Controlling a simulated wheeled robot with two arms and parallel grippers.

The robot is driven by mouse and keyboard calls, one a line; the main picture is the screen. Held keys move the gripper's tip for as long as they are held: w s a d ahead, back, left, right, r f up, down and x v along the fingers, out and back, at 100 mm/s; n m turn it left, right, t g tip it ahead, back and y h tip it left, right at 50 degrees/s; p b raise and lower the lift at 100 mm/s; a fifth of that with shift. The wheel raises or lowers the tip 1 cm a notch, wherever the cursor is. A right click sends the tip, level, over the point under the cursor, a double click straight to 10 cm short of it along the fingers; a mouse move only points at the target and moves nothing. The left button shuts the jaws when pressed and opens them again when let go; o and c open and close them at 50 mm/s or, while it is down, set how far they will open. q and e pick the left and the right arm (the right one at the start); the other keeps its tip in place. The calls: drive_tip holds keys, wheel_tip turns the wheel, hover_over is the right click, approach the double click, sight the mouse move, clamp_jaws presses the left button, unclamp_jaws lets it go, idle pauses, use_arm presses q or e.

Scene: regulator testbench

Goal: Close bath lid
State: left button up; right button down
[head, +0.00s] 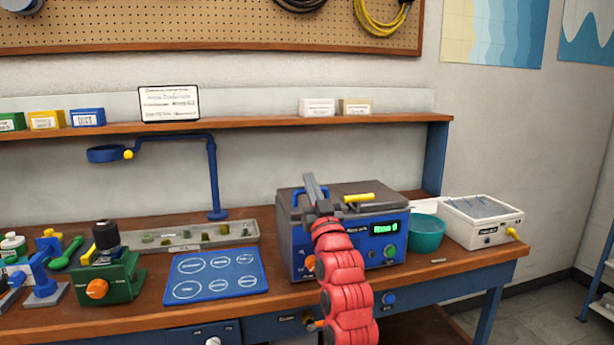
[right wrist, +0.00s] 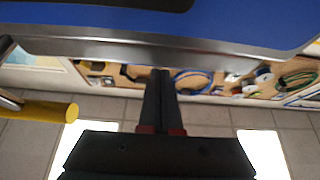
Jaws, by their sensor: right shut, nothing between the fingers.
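The bath (head: 294,232) is a blue-fronted box with a green display, on the right part of the bench. Its dark grey lid (head: 382,206) appears to lie flat on top, with a yellow-gripped handle (head: 358,198) on it. My right gripper (head: 310,181) is shut and empty, over the left part of the lid and left of the yellow handle. I cannot tell whether it touches the lid. In the right wrist view, the shut fingers (right wrist: 160,73) point toward a metal edge below a blue surface; the yellow grip (right wrist: 50,111) shows at left. My left gripper is not in view.
A teal bowl (head: 427,233) and a white box (head: 482,221) stand right of the bath. A blue mat with circles (head: 215,274), a grey tray (head: 160,238) and a green device (head: 105,283) lie left. A shelf (head: 240,122) runs behind.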

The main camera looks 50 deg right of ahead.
wheel_tip(320, 180, up, 2)
drive_tip(key=shift+w+r+p, duration=0.1)
drive_tip(key=shift+p, duration=0.2)
drive_tip(key=v, duration=1)
